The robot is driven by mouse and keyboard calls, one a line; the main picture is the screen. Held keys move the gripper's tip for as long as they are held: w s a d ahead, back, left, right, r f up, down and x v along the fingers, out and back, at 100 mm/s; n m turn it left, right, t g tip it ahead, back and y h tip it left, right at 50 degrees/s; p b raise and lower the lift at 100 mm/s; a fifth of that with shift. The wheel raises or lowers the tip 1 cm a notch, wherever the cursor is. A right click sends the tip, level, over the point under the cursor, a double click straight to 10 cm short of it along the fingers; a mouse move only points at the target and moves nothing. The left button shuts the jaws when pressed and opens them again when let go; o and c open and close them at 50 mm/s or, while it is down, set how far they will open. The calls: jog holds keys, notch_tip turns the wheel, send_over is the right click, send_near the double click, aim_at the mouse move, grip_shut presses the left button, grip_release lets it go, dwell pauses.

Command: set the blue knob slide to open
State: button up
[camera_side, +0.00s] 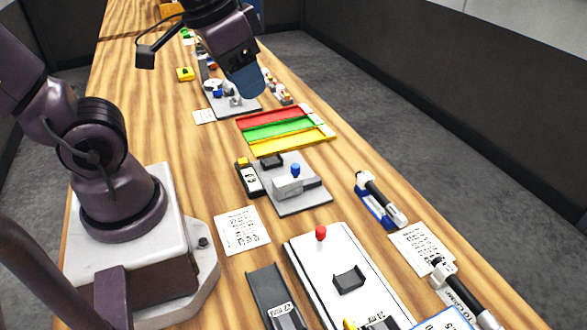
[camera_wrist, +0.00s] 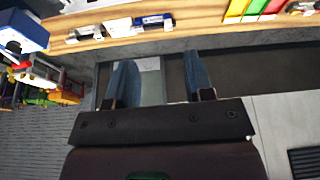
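A blue knob (camera_side: 295,169) stands on a light grey slide block (camera_side: 288,187) on a grey base plate (camera_side: 309,202) in the middle of the bench. I cannot read any open or closed marking on it. My gripper (camera_side: 249,83) hangs in the air above the far part of the bench, well apart from this knob. In the side view its blue fingers overlap. In the wrist view my gripper (camera_wrist: 160,62) has its two blue fingers spread apart with nothing held between them.
Red, green and yellow strips (camera_side: 279,129) lie just beyond the plate. A black device with a yellow end (camera_side: 250,178) lies at its left. A white panel with a red knob (camera_side: 320,233) is nearer. Blue-and-white tools (camera_side: 379,203) lie at the right. Another fixture (camera_side: 232,103) stands farther back.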

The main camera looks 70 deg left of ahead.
aim_at(294, 166)
jog(key=w+a+f+n+g, duration=0.1)
jog(key=w+a+f+g, duration=0.1)
jog(key=w+a+f, duration=0.35)
jog(key=w+a+f+n+g, duration=0.1)
jog(key=w+a+f+g, duration=0.15)
jog(key=w+f, duration=0.45)
jog(key=shift+t, duration=0.25)
jog(key=f, duration=0.9)
jog(key=s+f, duration=0.1)
jog(key=f, duration=0.4)
grip_shut()
jog(key=shift+w, duration=2.55)
